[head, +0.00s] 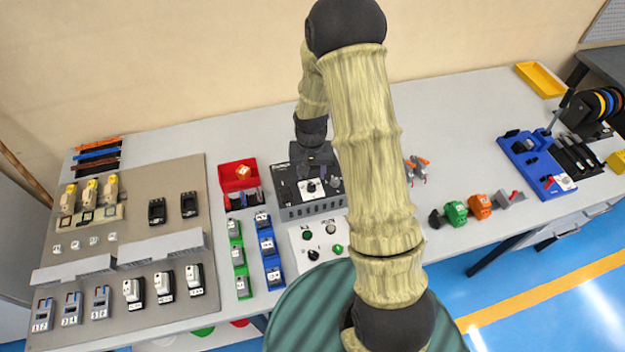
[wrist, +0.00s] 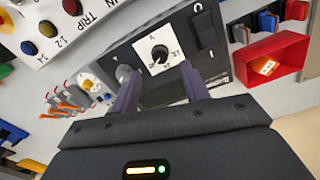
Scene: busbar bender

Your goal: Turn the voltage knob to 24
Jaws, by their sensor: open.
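A dark power supply box (head: 312,210) stands near the middle of the table. The voltage knob (head: 311,186) is black on a white dial on its face. In the wrist view the knob (wrist: 160,54) has a white pointer mark; the numbers around it are too small to read. My gripper (head: 314,163) is above the back part of the box. In the wrist view my gripper (wrist: 158,72) is open, with one finger on each side below the knob. No contact with the knob is visible. Part of the box's right side is behind my arm in the head view.
A red bin (head: 238,175) holding an orange item stands left of the box. A white button panel (head: 319,238) is in front. A black rocker switch (wrist: 206,30) sits beside the dial. Orange-handled connectors (head: 418,166) lie to the right. The table behind the box is clear.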

